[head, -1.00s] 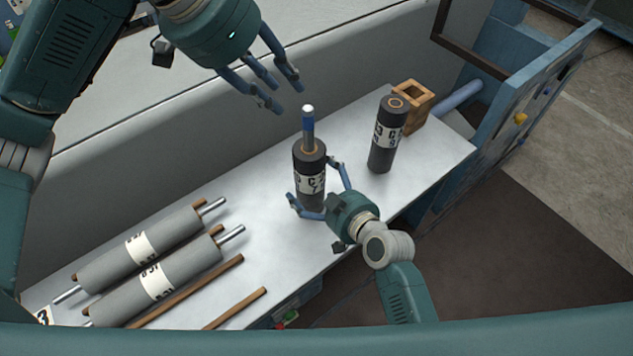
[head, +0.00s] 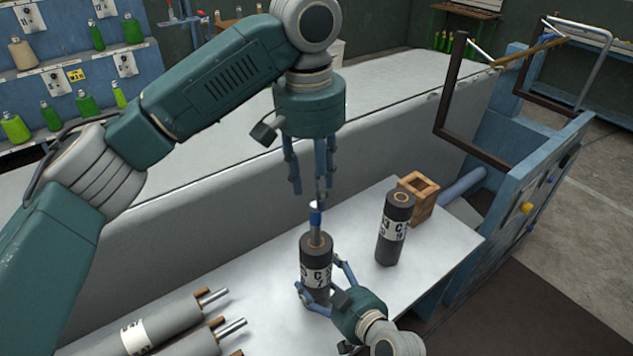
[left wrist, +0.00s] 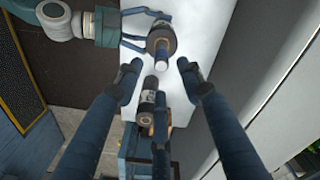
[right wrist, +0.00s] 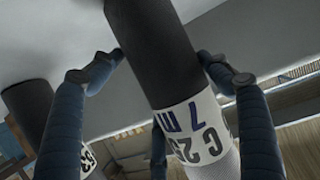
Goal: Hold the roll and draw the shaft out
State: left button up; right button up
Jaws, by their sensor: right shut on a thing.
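A dark roll (head: 316,256) with a white label stands upright on the white table. A metal shaft (head: 315,217) with a blue band and pale tip sticks up out of its top. My right gripper (head: 321,284) is shut around the lower part of this roll. In the right wrist view the roll (right wrist: 155,50) runs between the fingers. My left gripper (head: 311,192) is open and empty, pointing down just above the shaft tip. In the left wrist view the shaft end (left wrist: 161,61) shows beyond the spread fingers. The shaft's lower part is hidden inside the roll.
A second dark roll (head: 395,230), with no shaft showing, stands to the right. A wooden box (head: 425,199) is behind it. Grey rolls with shafts (head: 160,327) lie at the front left. A blue panel (head: 527,190) stands past the table's right end.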

aim_at(316, 229)
pick_arm(q)
jog(key=shift+w+f+n+y, duration=0.15)
jog(key=shift+n+y, duration=0.15)
jog(key=shift+n, duration=0.2)
notch_tip(316, 229, down, 12)
jog(key=shift+r, duration=0.15)
jog(key=c, duration=0.9)
grip_shut()
